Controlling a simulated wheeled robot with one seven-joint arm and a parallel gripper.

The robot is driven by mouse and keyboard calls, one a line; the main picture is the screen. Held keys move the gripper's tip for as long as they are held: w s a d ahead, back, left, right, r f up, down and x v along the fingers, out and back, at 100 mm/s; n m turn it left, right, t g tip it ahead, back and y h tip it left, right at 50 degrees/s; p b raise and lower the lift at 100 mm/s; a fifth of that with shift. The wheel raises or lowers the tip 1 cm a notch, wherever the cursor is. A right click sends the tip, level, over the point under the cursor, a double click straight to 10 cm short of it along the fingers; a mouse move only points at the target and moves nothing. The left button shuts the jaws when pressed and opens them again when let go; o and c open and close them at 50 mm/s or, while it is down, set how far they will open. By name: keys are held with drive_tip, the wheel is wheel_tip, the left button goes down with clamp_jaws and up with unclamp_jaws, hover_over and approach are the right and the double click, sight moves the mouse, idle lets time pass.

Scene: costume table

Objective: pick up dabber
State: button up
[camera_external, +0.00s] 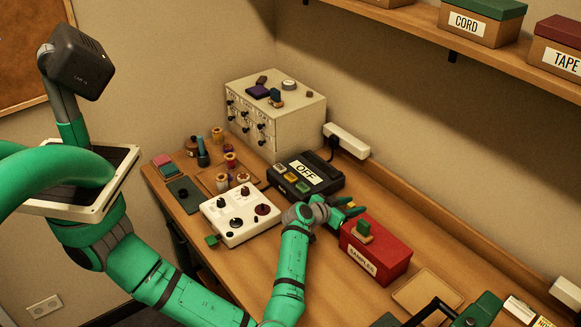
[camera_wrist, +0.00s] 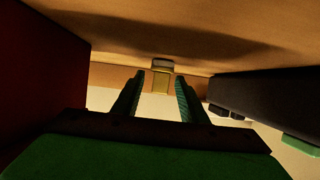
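My gripper (camera_external: 356,206) reaches low between the black box marked OFF and the red SAMPLES box, pointing toward the back wall. In the wrist view its two green fingers (camera_wrist: 161,88) are apart with nothing between them. Just beyond the fingertips, in line with the gap, is a small block (camera_wrist: 161,80) with a pale grey pad and a yellowish handle, apparently the dabber. The wrist picture looks upside down, with the table on top. I cannot make this block out in the external view. A similar block with a green pad (camera_external: 363,232) sits on the SAMPLES box.
The red SAMPLES box (camera_external: 377,262) stands close on one side and the black OFF box (camera_external: 322,188) on the other. A white power strip (camera_external: 347,140) lies by the wall. A white panel with knobs (camera_external: 238,224) and a drawer cabinet (camera_external: 300,116) stand farther left.

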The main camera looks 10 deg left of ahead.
clamp_jaws()
drive_tip(key=shift+r, duration=0.15)
